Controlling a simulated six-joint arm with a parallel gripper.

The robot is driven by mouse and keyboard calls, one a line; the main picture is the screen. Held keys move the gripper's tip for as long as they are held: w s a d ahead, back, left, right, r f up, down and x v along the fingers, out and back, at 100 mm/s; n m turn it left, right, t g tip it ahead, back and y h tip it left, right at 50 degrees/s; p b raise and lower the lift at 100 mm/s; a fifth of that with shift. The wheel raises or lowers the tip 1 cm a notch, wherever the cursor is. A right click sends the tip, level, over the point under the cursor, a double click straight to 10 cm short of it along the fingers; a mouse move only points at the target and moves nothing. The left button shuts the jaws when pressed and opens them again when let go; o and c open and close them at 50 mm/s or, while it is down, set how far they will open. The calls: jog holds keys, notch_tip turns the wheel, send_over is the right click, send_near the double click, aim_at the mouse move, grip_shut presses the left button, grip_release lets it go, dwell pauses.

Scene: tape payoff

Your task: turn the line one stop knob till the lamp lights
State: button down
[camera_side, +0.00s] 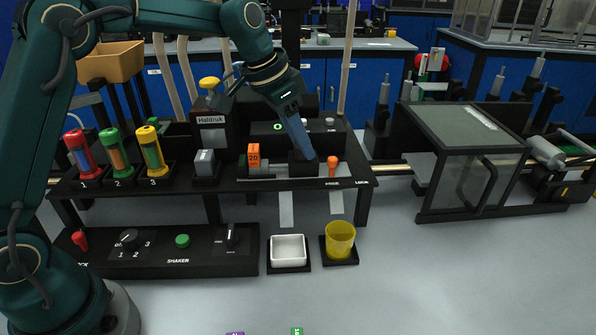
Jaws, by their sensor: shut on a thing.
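My gripper (308,154) points down over the black raised bench, its fingers at a dark block (302,169) on the slide track. It looks shut on that block, though the contact is partly hidden. An orange knob (332,161) stands just right of the block, above the words FREE and LOCK. No line one stop label is readable. A black box behind the fingers carries a small green ring (277,127), and a grey knob (330,122). I cannot tell which knob is the line one stop or whether a lamp is lit.
An orange block (254,155) stands left on the track. Three coloured tubes (116,152) stand farther left. A lower panel (160,262) has a red switch, a selector, a green button and a black knob. A white dish (288,249) and yellow cup (340,240) stand in front.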

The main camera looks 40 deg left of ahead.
jog(key=m+g+h, duration=0.1)
jog(key=m, duration=0.4)
jog(key=shift+a, duration=0.1)
jog(key=shift+h, duration=0.3)
dwell(0.4)
jog(key=c, duration=0.5)
grip_release()
jog(key=shift+v, duration=2.6)
jog(key=shift+w, duration=0.1)
